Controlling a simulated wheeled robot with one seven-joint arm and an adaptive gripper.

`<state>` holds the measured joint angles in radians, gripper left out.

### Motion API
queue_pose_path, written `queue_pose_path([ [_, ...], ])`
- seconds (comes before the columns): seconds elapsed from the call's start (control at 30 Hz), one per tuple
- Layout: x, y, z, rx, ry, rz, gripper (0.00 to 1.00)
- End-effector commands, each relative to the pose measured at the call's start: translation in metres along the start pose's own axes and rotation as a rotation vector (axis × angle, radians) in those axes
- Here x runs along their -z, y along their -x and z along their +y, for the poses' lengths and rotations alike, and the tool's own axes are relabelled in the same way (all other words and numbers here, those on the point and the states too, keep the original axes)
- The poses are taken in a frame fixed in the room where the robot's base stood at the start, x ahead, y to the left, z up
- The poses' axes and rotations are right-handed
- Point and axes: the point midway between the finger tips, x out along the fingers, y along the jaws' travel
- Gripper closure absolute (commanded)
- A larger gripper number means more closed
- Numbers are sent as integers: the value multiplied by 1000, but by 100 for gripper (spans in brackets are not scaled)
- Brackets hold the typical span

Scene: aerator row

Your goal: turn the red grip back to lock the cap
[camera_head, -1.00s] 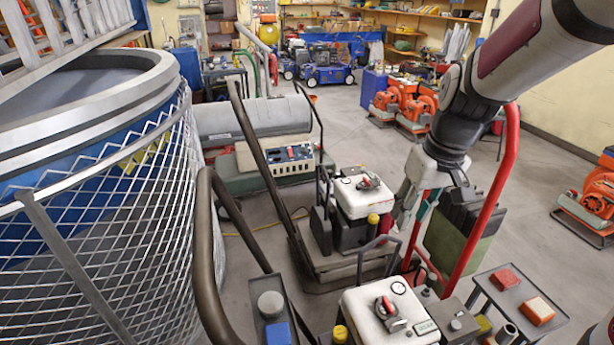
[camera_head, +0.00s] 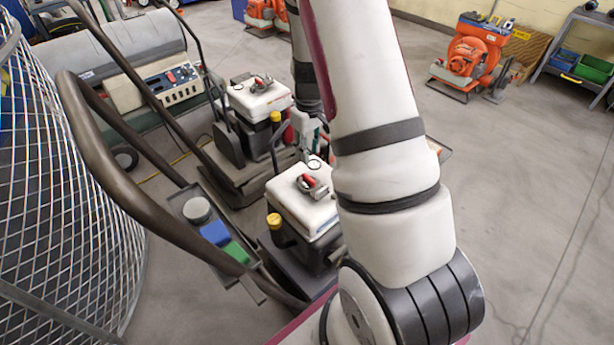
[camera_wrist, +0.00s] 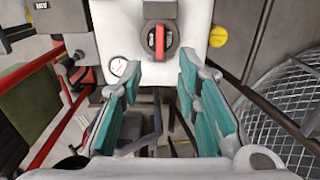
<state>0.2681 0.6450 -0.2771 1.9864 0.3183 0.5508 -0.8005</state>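The red grip (camera_wrist: 159,40) sits in a dark round latch on the white top (camera_wrist: 190,50) of a machine. In the wrist view it stands upright, in line with the picture's height. The same red grip (camera_head: 309,182) appears to be the one on the nearer machine in the head view. My gripper (camera_wrist: 158,85) has teal-padded fingers spread apart, with nothing between them. The grip lies beyond the fingertips, apart from them. In the head view my arm hides most of the gripper.
A round gauge (camera_wrist: 118,67) and a yellow cap (camera_wrist: 218,37) flank the latch. A second white-topped machine (camera_head: 258,98) stands behind. A brown handle bar (camera_head: 130,200) and wire cage (camera_head: 70,200) are at left.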

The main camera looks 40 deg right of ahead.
Motion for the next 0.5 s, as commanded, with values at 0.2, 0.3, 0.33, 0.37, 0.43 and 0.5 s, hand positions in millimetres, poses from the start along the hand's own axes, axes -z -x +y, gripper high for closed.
queue_pose_path([
  [0.2, -1, -47, -1, 3, -3, -4, 70],
  [0.3, -1, -66, -1, 3, -3, -3, 70],
  [0.33, -1, -71, -1, 2, -3, -4, 70],
  [0.37, -1, -75, 0, 2, -2, -3, 70],
  [0.43, 0, -85, -1, 2, -2, -2, 70],
  [0.5, 0, -92, -1, 1, -2, -1, 70],
])
